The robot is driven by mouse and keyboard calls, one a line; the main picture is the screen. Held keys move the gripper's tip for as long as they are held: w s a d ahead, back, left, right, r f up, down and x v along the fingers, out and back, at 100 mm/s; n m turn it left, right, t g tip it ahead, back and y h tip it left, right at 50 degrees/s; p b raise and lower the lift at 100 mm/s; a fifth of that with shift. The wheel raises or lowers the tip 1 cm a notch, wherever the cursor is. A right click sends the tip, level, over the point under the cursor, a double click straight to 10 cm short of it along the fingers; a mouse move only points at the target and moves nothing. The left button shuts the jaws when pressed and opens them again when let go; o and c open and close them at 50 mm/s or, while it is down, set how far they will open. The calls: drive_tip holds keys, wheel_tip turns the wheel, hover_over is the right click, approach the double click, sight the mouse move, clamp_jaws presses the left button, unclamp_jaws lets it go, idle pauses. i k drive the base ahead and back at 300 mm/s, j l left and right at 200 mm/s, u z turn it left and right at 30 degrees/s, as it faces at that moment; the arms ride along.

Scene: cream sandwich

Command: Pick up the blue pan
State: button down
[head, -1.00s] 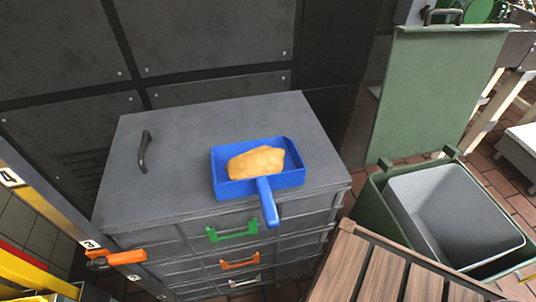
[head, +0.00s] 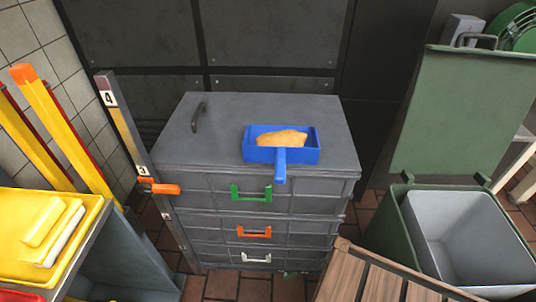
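The blue pan (head: 310,153) is a shallow rectangular tray with a straight blue handle (head: 281,168). It sits on the right part of the grey cabinet top (head: 217,138), near the front edge. Its handle points towards me and reaches to the cabinet's front edge. A tan, bread-like lump (head: 282,138) lies in the pan. My gripper is not in view.
The grey cabinet has drawers with green (head: 251,194), orange (head: 254,232) and white handles. A measuring post with an orange slider (head: 160,187) stands at its left. An open green bin (head: 396,226) and a wooden slatted surface (head: 362,279) are at the right. Yellow trays (head: 45,240) are at the left.

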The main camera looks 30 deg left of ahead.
sight(281, 147)
drive_tip(key=k+j+u, duration=0.1)
drive_tip(key=u, duration=0.4)
drive_tip(key=i+j+u, duration=0.55)
drive_tip(key=k+l+z, duration=0.4)
drive_tip(key=k, duration=0.15)
drive_tip(key=l+z, duration=0.25)
drive_tip(key=z, duration=0.25)
drive_tip(key=i+j+z, duration=0.1)
drive_tip(key=j+z, duration=0.2)
drive_tip(key=z, duration=0.15)
drive_tip(key=j+z, duration=0.4)
drive_tip(key=j+u, duration=0.1)
drive_tip(key=u, duration=0.35)
drive_tip(key=j+u, duration=0.2)
drive_tip(key=u, duration=0.3)
drive_tip(key=k, duration=0.05)
